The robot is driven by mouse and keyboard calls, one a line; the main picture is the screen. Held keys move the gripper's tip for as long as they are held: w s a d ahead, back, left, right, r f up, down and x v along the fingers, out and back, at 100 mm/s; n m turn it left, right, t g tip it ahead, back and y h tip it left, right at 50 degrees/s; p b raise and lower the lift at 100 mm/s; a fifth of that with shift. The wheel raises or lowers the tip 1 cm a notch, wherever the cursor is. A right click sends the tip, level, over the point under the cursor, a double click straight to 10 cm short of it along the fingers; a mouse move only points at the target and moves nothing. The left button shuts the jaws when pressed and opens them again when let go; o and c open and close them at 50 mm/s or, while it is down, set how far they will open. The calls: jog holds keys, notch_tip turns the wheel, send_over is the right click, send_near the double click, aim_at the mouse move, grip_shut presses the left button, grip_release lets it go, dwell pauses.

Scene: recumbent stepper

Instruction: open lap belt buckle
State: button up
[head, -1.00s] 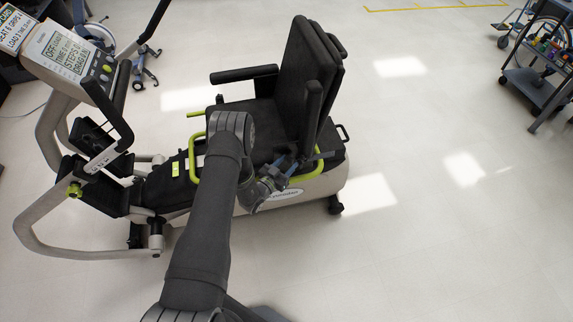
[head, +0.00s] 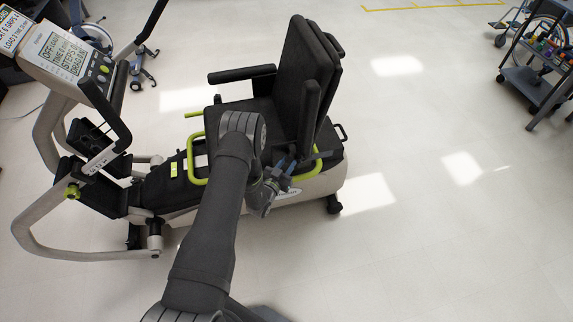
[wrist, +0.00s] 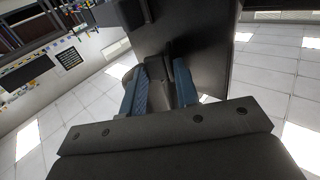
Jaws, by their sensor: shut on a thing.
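The stepper's black seat (head: 262,116) stands mid-picture in the head view, its backrest (head: 305,75) at the right. My gripper (head: 288,172) is at the near side of the seat, by the backrest's foot. In the wrist view my gripper's two blue fingers (wrist: 160,88) are closed around a small dark piece, which I take to be the lap belt buckle (wrist: 160,122). Its shape and latch are mostly hidden between the fingers.
Padded armrests (head: 241,74) and a yellow-green rail (head: 196,160) flank the seat. The console (head: 72,50) and handlebars stand at the left. A cart (head: 540,85) is at the far right.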

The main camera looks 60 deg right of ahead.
jog(key=o, duration=0.9)
jog(key=shift+c, duration=0.2)
jog(key=a, duration=1.7)
jog(key=shift+s+a, duration=0.2)
jog(key=shift+s, duration=0.15)
jog(key=shift+o, duration=0.2)
